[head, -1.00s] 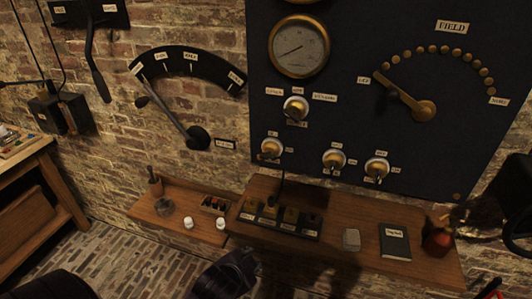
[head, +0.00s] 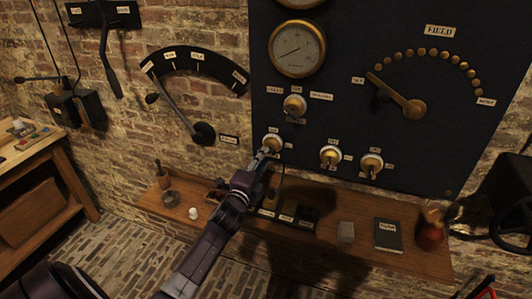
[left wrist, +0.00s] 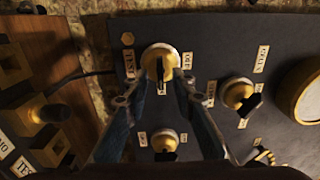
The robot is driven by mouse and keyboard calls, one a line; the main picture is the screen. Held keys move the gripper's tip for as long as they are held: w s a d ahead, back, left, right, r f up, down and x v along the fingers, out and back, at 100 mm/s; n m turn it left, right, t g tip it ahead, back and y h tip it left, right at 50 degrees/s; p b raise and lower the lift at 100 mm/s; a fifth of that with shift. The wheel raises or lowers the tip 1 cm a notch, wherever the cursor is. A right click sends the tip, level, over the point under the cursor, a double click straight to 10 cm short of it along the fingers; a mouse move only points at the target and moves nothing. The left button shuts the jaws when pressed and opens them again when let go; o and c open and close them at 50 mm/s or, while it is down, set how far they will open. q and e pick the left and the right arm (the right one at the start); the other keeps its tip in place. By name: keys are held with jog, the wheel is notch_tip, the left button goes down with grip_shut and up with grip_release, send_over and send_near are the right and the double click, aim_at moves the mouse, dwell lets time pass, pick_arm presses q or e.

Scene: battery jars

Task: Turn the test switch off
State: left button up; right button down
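The test switch is a round brass and white knob with a dark lever (left wrist: 160,62) near a corner of the dark panel, with TEST and OFF labels beside it in the left wrist view. In the head view this knob (head: 273,142) is the lower-left one on the panel. My left gripper (head: 265,151) is at the knob, its arm reaching up from below. In the left wrist view the gripper's fingers (left wrist: 163,88) are apart, one on each side of the knob's lower edge. I cannot tell whether they touch it. My right gripper is not in view.
Other knobs (head: 330,156) and (head: 371,163) sit to the right on the panel, with another knob (head: 294,105) above. A wooden shelf (head: 410,262) below holds a dark book (head: 388,234) and a red-brown pot (head: 430,229). A large lever switch (head: 203,134) is at left.

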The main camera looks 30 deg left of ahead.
pick_arm(q)
jog(key=x, duration=0.2)
jog(key=shift+w, duration=0.4)
grip_shut()
